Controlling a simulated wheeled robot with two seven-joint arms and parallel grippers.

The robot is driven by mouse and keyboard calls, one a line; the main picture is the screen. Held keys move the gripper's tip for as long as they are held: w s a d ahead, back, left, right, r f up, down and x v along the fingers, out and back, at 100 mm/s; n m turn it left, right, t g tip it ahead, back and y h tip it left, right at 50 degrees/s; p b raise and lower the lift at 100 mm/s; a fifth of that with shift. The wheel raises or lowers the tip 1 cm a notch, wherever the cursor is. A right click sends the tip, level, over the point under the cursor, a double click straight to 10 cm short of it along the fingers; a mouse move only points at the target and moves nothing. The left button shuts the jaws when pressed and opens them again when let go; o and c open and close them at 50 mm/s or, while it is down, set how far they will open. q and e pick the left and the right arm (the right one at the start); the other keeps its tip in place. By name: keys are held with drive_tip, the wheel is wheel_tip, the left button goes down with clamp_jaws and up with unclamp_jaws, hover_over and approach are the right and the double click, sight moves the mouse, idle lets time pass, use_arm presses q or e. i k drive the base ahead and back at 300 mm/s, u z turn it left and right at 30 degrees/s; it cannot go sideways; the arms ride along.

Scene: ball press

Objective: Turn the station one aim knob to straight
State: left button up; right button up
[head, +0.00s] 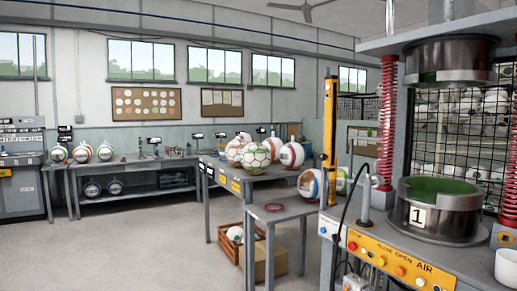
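The station one press stands at the right, marked by a white plate with a "1" (418,216) on its lower round mold (436,208). A yellow control panel (390,262) runs along its front edge. It carries a red button (352,245), an orange button (400,271) and other small controls. Its lettering seems to read "OPEN" and "AIR". I cannot tell which control is the aim knob, nor which way any knob points. Neither of my grippers is in view.
The upper mold (450,62) hangs above the lower one, with a gap between. A small grey table (285,210) stands left of the press, near a long table with several balls (255,158). A wooden crate (232,244) sits on the floor. Open floor lies at left.

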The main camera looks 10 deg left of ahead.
sight(322, 157)
drive_tip(key=u, duration=0.45)
drive_tip(key=k, duration=1.15)
drive_tip(key=u, duration=1.3)
drive_tip(key=i, duration=1.6)
drive_tip(key=z, duration=1)
drive_tip(key=i, duration=0.95)
drive_tip(key=z, duration=1.05)
